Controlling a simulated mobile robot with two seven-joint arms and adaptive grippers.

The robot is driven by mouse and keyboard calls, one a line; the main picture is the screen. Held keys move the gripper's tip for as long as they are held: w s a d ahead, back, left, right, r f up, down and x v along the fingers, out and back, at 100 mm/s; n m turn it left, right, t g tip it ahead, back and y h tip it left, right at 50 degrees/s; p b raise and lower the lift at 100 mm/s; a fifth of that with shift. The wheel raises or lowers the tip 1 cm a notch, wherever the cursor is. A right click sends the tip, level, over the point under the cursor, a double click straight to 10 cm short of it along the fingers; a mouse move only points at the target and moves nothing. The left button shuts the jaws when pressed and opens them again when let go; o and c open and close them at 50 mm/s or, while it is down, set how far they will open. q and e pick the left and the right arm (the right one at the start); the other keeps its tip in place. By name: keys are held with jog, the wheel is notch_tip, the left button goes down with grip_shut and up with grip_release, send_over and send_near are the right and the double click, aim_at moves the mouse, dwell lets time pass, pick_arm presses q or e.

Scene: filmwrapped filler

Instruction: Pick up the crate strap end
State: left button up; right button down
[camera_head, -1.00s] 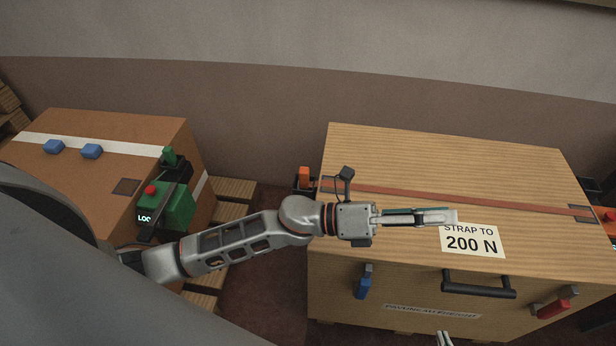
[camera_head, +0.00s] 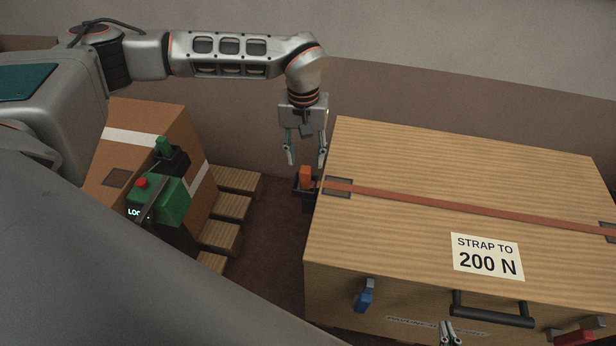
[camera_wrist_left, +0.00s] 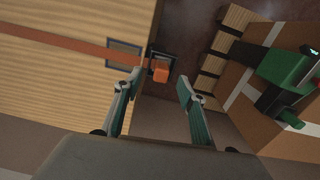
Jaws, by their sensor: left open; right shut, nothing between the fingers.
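The orange crate strap end (camera_head: 305,176) stands upright in a black holder (camera_head: 301,193) at the left side of the wooden crate. The orange-red strap (camera_head: 430,198) runs from there across the crate's top. My left gripper (camera_head: 306,160) is open and points down, just above the strap end. In the left wrist view the strap end (camera_wrist_left: 161,73) shows between and beyond the two fingertips, with no contact visible. My right gripper (camera_head: 449,332) is shut and empty near the crate's front at the bottom edge; only its tips show.
The wooden crate (camera_head: 400,150) carries a "200 N" label, a black front handle (camera_head: 492,312), a blue clip (camera_head: 363,299) and a red clip (camera_head: 573,338). A cardboard box with a green device (camera_head: 165,199) stands left. Pallet slats and dark floor lie between.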

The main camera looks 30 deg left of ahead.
aim_at(305, 169)
pick_arm(q)
jog(key=shift+w+a+f, duration=0.1)
jog(key=shift+w+a, duration=0.1)
jog(key=shift+a, duration=0.3)
jog(key=shift+f, duration=0.35)
jog(key=f, duration=0.6)
jog(key=shift+w+d+f, duration=0.1)
jog(key=shift+w+f, duration=0.2)
jog(key=shift+c, duration=0.3)
grip_shut()
